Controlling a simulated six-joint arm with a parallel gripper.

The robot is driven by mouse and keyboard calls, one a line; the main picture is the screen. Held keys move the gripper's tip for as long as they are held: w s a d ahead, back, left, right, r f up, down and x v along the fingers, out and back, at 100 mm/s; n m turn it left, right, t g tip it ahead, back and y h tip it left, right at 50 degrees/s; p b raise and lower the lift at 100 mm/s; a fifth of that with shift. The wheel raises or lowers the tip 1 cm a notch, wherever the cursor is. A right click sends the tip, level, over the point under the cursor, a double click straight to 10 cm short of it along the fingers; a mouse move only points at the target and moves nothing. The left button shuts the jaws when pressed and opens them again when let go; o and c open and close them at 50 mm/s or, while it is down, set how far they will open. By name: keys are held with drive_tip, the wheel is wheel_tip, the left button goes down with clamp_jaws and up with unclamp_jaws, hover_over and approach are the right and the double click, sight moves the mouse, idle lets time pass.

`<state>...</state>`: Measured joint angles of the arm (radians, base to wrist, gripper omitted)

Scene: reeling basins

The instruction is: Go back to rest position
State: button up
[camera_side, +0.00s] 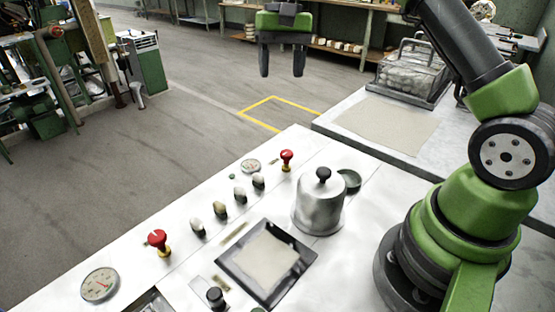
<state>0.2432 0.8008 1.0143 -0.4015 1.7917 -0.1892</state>
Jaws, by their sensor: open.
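My gripper (282,62) hangs at the top of the side view, above and beyond the far edge of the white worktop. Its two dark fingers point down and stand apart, with nothing between them. It is clear of everything on the worktop. My green and black arm rises from its base at the right, and the links between the upper arm and the gripper are out of frame.
A wire basket (411,76) stands on the table at the back right. Open floor lies left.

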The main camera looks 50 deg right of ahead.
drive_tip(key=s+a+r+n+t, duration=0.1)
drive_tip(key=s+a+r+t, duration=0.25)
drive_tip(key=s+r, duration=0.35)
drive_tip(key=s+a+r+n+t, duration=0.2)
drive_tip(key=s+a+r, duration=0.2)
drive_tip(key=s, duration=0.4)
drive_tip(key=s+a+f+t, duration=0.1)
drive_tip(key=s+f+t, duration=0.1)
drive_tip(key=s, duration=0.6)
drive_tip(key=shift+a+f+t, duration=0.2)
drive_tip(key=shift+a+t, duration=0.2)
drive_tip(key=shift+t, duration=0.15)
